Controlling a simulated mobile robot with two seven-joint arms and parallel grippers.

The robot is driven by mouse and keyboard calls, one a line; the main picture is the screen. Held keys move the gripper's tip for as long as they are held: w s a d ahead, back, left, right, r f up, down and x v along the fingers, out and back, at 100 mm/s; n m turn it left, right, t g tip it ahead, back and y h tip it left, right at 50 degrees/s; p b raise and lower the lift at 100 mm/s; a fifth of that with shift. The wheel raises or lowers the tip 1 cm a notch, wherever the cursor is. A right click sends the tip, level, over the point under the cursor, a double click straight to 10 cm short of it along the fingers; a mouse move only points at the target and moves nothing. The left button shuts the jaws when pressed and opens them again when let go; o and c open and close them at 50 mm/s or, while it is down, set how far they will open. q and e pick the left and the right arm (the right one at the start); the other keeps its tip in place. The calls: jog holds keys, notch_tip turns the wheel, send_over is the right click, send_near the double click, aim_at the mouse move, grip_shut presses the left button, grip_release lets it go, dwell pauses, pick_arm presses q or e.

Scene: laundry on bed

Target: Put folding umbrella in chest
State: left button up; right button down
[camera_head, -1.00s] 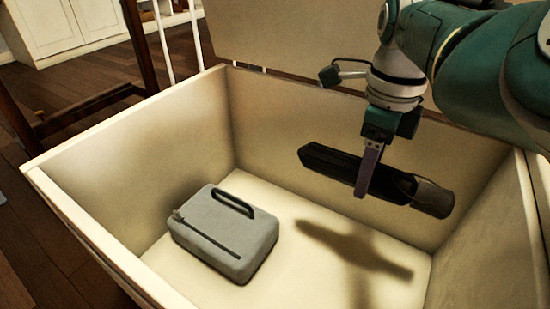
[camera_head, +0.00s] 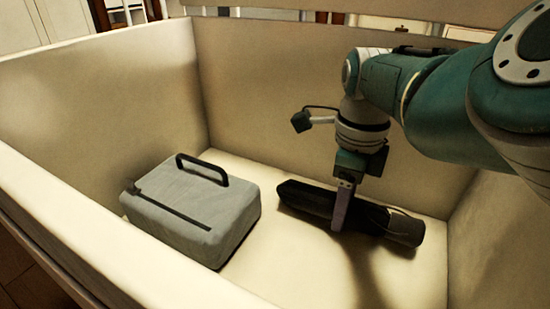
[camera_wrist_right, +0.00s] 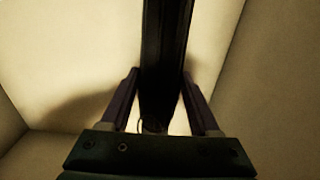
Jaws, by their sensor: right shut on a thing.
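The black folding umbrella (camera_head: 385,221) is inside the open cream chest (camera_head: 105,85), to the right of a grey case. It lies roughly level, close above or on the chest floor; I cannot tell whether it touches. My right gripper (camera_head: 340,215) reaches down into the chest and is shut on the umbrella near its middle. In the right wrist view the umbrella (camera_wrist_right: 164,60) runs between the two fingers (camera_wrist_right: 160,105). My left gripper is not in view.
A grey case (camera_head: 195,212) with a black handle stands on the chest floor at the left. The chest walls rise around the arm. Bare floor shows between the case and the umbrella and in front of them.

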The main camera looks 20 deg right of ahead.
jog(key=shift+f, duration=0.65)
jog(key=shift+r, duration=0.15)
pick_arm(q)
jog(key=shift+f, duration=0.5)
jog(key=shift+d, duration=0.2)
pick_arm(e)
jog(key=shift+c, duration=0.6)
grip_release()
notch_tip(320, 180, up, 12)
jog(key=p, duration=1.1)
jog(key=shift+r, duration=0.1)
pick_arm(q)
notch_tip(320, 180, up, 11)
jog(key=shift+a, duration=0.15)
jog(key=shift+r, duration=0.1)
